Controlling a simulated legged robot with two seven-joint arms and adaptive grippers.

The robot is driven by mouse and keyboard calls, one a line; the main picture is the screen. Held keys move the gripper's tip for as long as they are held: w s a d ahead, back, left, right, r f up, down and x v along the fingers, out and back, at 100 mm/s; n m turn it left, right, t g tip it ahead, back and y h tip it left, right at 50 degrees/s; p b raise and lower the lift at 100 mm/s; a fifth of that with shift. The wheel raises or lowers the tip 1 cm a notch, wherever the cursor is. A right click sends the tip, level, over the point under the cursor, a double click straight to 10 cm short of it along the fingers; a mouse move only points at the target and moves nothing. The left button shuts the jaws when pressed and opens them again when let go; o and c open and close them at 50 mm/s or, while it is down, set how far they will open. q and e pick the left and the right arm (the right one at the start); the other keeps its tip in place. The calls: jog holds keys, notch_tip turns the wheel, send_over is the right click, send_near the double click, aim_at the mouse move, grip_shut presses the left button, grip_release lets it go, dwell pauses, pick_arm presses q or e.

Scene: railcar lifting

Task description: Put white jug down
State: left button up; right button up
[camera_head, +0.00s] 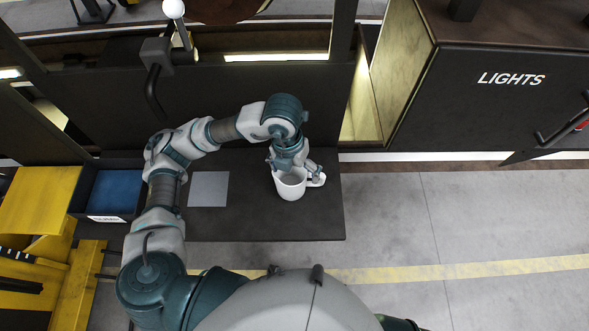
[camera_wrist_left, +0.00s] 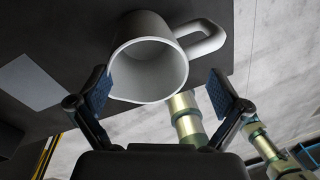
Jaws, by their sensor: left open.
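The white jug (camera_head: 290,186) stands on the dark table (camera_head: 270,225), towards its right end, with its handle to the right. In the left wrist view the jug (camera_wrist_left: 150,75) shows its open, empty mouth, with the handle at the upper right. My left gripper (camera_head: 298,168) is right at the jug's far side in the head view. In the wrist view the left gripper (camera_wrist_left: 160,92) has its two fingers spread wide, one near the jug's left rim and the other clear of it at right, below the handle. My right gripper is not in view.
A grey square (camera_head: 208,189) lies on the table left of the jug. A blue-lined bin (camera_head: 112,192) stands at the table's left end. A cabinet marked LIGHTS (camera_head: 490,90) is at the upper right. Floor right of the table is clear.

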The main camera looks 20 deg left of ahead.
pick_arm(q)
notch_tip(320, 180, up, 7)
jog(key=a, duration=0.1)
jog(key=shift+a+r, duration=0.2)
jog(key=shift+a, duration=0.05)
dwell(0.5)
